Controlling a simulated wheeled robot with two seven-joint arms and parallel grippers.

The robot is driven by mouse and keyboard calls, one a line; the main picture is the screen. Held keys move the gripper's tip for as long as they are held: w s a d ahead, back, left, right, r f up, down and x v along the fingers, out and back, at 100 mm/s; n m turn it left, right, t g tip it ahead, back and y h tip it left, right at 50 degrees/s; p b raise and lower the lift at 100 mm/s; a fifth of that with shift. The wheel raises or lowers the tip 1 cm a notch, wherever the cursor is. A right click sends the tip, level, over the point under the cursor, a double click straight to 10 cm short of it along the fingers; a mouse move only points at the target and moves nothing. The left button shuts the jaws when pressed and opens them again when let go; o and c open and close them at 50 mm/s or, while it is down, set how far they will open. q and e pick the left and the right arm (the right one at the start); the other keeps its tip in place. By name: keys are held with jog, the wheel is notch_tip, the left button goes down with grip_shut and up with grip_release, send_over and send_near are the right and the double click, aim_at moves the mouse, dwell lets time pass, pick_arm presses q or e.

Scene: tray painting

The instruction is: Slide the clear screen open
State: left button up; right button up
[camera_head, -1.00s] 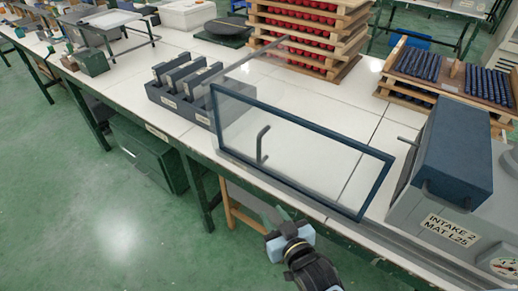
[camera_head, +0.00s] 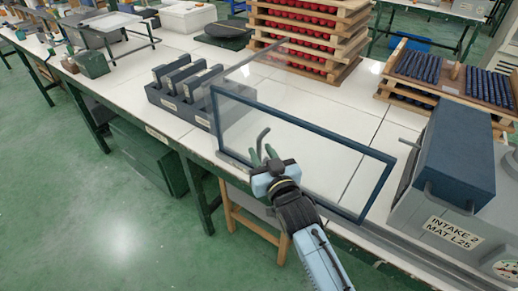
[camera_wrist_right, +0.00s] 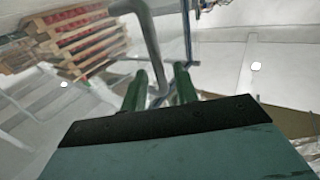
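The clear screen (camera_head: 330,146) is a see-through panel in a dark blue frame, standing upright along the table's front edge. Its grey bent bar handle (camera_head: 262,140) is on the left part of the panel. My right gripper (camera_head: 264,158) is at the handle from the front, covering its lower part. In the right wrist view the green fingers (camera_wrist_right: 160,88) stand apart, with the handle (camera_wrist_right: 152,45) running down between them. Some gap shows beside the handle, so the fingers look open. My left gripper is in neither view.
A grey rack with dark upright blocks (camera_head: 186,92) stands left of the screen. A grey machine with a dark blue box and an "INTAKE 2" label (camera_head: 450,232) is at the right. Stacked wooden trays with red items (camera_head: 305,45) stand behind. The white tabletop behind the panel looks clear.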

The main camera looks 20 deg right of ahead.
jog(key=shift+w+a, duration=0.1)
jog(key=shift+w, duration=1.15)
jog(key=shift+c, duration=0.4)
grip_shut()
